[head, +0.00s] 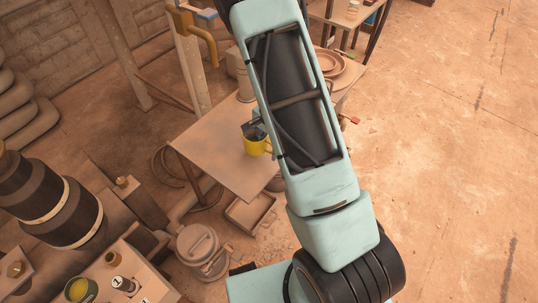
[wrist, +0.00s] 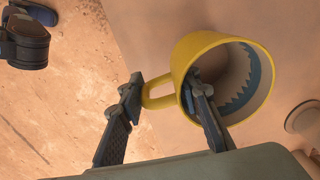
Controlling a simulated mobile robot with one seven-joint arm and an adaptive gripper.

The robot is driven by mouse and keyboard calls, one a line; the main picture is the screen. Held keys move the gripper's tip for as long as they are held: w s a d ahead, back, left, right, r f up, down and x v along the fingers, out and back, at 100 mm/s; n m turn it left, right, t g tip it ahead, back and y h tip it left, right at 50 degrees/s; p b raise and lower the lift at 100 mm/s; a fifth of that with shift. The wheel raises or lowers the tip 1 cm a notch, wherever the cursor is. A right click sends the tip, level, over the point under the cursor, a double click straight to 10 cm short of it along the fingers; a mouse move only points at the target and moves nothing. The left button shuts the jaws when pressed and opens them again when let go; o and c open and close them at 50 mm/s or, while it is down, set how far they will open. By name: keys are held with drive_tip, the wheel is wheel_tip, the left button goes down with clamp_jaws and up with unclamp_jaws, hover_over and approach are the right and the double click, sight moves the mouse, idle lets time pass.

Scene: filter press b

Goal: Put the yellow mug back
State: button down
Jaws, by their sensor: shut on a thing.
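The yellow mug (head: 257,147) is over the wooden table, left of my arm in the head view. In the wrist view the yellow mug (wrist: 182,57) shows its open rim, pale inside and a dark blue jagged band within. My gripper (wrist: 163,88) is shut on the mug, with one finger inside the rim and the other outside by the handle. In the head view my gripper (head: 254,130) is small and partly hidden by my arm. I cannot tell whether the mug's base touches the table.
The table (head: 215,150) has bare top left of the mug. Stacked brown dishes (head: 332,63) stand at its far right, partly behind my arm. A shallow tray (head: 250,212) and a lidded metal pot (head: 200,247) are on the floor in front. Open floor (head: 440,150) lies right.

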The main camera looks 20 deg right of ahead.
sight(269, 161)
drive_tip(key=shift+f+b, duration=0.3)
drive_tip(key=shift+f, duration=1.25)
drive_tip(key=shift+f, duration=0.15)
drive_tip(key=shift+f, duration=0.15)
drive_tip(key=c, duration=1.4)
unclamp_jaws()
drive_tip(key=shift+c, duration=0.2)
drive_tip(key=r+p, duration=0.1)
drive_tip(key=r, duration=0.3)
drive_tip(key=r+p, duration=0.1)
drive_tip(key=r, duration=0.3)
drive_tip(key=r+p, duration=0.1)
drive_tip(key=r, duration=0.3)
drive_tip(key=shift+s+d+r, duration=0.25)
drive_tip(key=shift+r, duration=0.05)
